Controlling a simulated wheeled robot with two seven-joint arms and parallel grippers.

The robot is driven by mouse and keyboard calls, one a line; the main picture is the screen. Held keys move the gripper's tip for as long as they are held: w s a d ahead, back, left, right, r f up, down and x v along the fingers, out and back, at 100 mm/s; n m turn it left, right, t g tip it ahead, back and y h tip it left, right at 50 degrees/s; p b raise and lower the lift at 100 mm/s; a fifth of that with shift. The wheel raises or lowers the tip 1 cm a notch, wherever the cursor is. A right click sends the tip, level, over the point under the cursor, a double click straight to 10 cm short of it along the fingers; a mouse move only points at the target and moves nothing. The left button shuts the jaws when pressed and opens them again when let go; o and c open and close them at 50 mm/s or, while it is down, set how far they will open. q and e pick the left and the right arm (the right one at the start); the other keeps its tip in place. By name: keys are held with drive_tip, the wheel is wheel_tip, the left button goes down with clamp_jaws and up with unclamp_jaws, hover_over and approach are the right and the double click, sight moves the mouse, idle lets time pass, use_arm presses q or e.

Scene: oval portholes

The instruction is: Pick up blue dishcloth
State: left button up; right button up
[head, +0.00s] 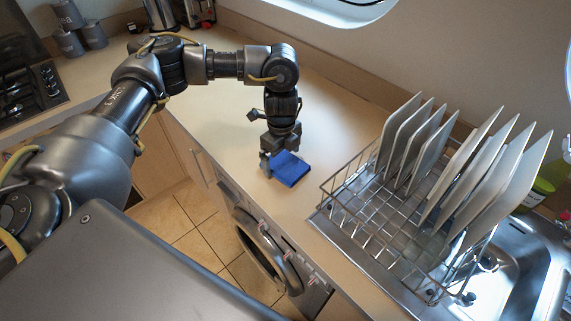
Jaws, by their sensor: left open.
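The blue dishcloth (290,169) is a small, flat, folded-looking square on the beige countertop, near its front edge. My left gripper (269,160) points down right over the cloth's left and back side. Its jaws are open, and one finger shows at the cloth's left edge. Whether the fingers touch the cloth cannot be told, as the gripper hides part of its back edge. My right gripper is not in view.
A wire dish rack (350,197) with several upright plates (468,170) stands to the right, beside a metal sink (512,275). A washing machine (262,245) is under the counter. Grey canisters (70,42) and a stove (27,90) are at the far left. The counter behind the cloth is clear.

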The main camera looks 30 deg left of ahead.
use_arm(q)
drive_tip(key=shift+f, duration=0.85)
drive_tip(key=shift+c, duration=0.3)
drive_tip(key=c, duration=0.7)
drive_tip(key=shift+c, duration=0.2)
drive_tip(key=shift+r, duration=0.15)
